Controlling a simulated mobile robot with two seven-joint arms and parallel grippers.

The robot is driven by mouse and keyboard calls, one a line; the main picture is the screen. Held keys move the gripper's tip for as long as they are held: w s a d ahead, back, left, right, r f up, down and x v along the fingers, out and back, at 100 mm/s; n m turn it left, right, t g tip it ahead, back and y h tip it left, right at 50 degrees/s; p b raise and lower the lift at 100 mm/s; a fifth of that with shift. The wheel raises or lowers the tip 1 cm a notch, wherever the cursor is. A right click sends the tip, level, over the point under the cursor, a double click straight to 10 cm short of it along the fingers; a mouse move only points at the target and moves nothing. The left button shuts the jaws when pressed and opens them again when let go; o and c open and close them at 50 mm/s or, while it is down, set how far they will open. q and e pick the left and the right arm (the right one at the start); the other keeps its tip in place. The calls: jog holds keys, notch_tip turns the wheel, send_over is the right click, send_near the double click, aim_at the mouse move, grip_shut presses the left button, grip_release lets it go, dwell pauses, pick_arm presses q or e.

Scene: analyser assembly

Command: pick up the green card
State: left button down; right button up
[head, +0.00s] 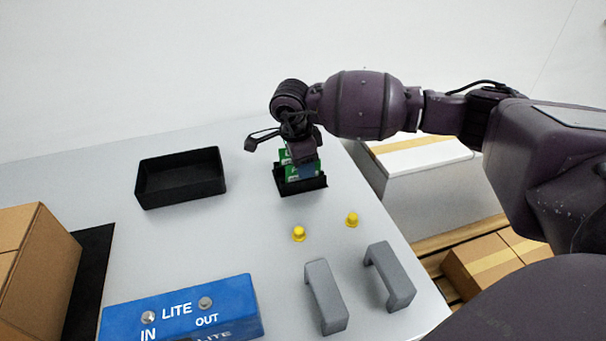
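The green card (290,172) stands upright in a small black holder (303,188) near the far right part of the table. More than one green edge shows, so there may be more than one card. My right gripper (302,152) is directly above the holder, at the top of the cards, and hides part of them. Its fingers are too small and dark to tell whether they are apart or closed on a card. My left gripper is not in view.
An empty black tray (182,196) is left of the holder. Two yellow knobs (299,234), two grey handles (326,298) and a blue LITE box (182,310) are nearer. A cardboard box (32,262) stands at left. The table (240,212) is clear between tray and holder.

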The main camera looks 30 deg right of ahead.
jog(key=shift+f, duration=0.15)
dwell(0.3)
grip_shut()
